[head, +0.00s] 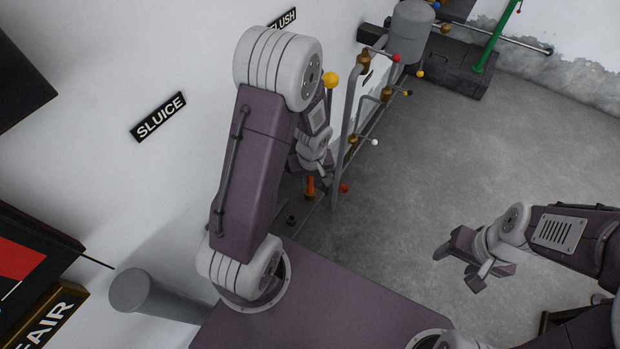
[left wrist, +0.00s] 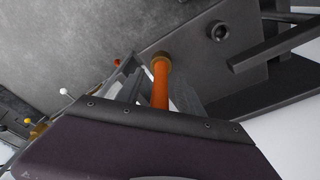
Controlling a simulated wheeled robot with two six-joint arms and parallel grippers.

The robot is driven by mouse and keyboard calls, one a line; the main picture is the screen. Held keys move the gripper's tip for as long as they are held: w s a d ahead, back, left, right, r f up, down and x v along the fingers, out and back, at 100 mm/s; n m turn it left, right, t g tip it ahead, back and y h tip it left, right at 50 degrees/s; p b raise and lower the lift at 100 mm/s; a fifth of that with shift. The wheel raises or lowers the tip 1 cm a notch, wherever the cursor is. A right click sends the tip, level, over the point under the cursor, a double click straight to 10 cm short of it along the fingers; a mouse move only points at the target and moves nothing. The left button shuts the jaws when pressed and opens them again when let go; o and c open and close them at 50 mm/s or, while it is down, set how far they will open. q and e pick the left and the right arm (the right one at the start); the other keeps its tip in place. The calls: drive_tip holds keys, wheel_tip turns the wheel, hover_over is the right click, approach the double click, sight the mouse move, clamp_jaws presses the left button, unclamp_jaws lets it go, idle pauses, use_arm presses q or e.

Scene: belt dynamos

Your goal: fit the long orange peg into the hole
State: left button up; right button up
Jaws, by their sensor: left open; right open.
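The long orange peg (head: 310,187) shows in the head view just below my left gripper (head: 311,174). In the left wrist view the peg (left wrist: 160,84) runs up to a brass-coloured collar (left wrist: 162,57) on a grey surface; its near end is hidden behind my gripper body. My left gripper is open around or beside the peg; I cannot tell whether it touches. A dark round socket with a hole (left wrist: 218,31) is on the same surface, apart from the peg; it also shows in the head view (head: 291,220). My right gripper (head: 457,269) is open and empty, far to the right.
A grey pipe frame (head: 346,125) with coloured knobs stands close right of my left gripper. A red-orange knob (head: 343,188) is near the peg. A grey tank (head: 410,32) stands behind. The wall is on the left; open floor (head: 450,130) is on the right.

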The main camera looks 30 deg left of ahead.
use_arm(q)
clamp_jaws()
drive_tip(key=shift+r+p, duration=1.95)
drive_tip(key=shift+r, duration=0.4)
